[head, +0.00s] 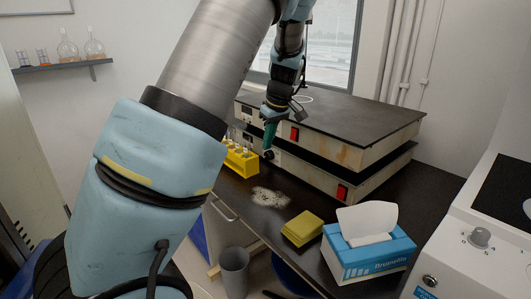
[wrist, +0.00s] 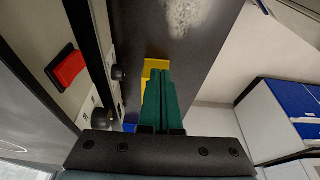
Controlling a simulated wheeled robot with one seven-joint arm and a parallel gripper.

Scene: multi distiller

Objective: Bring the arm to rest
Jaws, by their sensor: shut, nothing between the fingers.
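My gripper (head: 269,136) has green fingers and points down beside the front of the stacked hot-plate units in the head view. In the wrist view the two green fingers of my gripper (wrist: 162,80) lie side by side, shut, with nothing between them. A yellow rack (head: 241,160) with several tubes stands on the dark bench just left of the gripper. Part of the yellow rack (wrist: 156,64) shows behind the fingertips in the wrist view. My arm crosses the left and middle of the head view and hides part of the bench.
The stacked units (head: 330,140) with red switches stand close to my gripper on the right. A white powder patch (head: 268,197), yellow sponges (head: 302,228) and a tissue box (head: 368,246) lie along the bench. A grey bin (head: 234,270) stands below. A white machine (head: 470,250) is at right.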

